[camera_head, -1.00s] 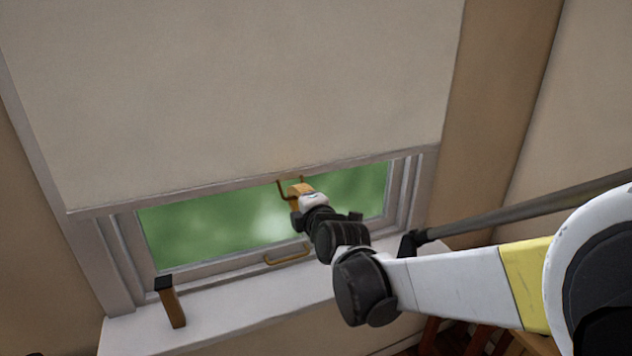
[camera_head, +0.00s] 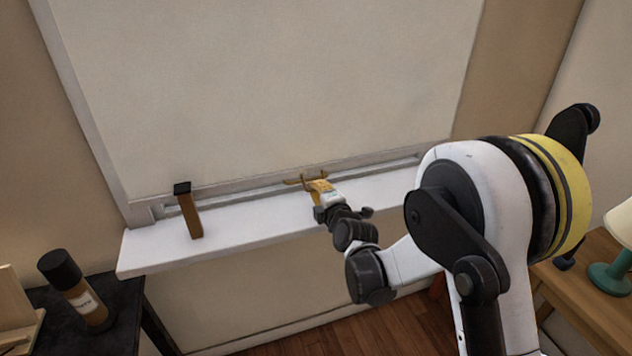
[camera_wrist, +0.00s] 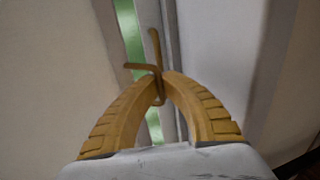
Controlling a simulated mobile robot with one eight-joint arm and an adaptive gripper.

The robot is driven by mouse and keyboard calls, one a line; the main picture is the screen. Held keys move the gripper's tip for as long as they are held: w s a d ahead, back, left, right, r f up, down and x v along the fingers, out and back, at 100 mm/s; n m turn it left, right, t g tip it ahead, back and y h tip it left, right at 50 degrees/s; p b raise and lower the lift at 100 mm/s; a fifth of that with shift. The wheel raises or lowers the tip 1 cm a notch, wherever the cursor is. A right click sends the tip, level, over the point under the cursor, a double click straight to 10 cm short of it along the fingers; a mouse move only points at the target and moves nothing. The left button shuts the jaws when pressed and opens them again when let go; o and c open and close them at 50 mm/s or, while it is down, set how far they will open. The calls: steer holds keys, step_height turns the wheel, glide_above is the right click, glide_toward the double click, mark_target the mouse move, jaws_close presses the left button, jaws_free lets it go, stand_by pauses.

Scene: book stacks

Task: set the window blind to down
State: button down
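The beige window blind (camera_head: 280,90) hangs nearly to the white sill (camera_head: 260,222), covering almost all of the window. In the wrist view, a narrow green strip of window (camera_wrist: 134,45) still shows beyond the blind's edge (camera_wrist: 60,70). A thin brass pull handle (camera_head: 294,182) sits at the blind's bottom edge, and it also shows in the wrist view (camera_wrist: 155,45). My gripper (camera_head: 316,184) is at this handle. In the wrist view its yellow fingers (camera_wrist: 161,82) close together around the handle's stem. The exact contact is partly hidden by the fingertips.
A brown object with a black top (camera_head: 190,212) stands on the sill at left. A dark table (camera_head: 110,310) at lower left holds a black-capped bottle (camera_head: 78,290). A wooden table (camera_head: 590,290) with a teal-based lamp (camera_head: 610,275) is at right.

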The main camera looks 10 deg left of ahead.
steer(key=shift+f, duration=0.15)
steer(key=c, duration=1.6)
jaws_free()
steer(key=shift+o, duration=0.2)
steer(key=shift+s, duration=0.1)
steer(key=v, duration=1.2)
steer(key=shift+c, duration=0.4)
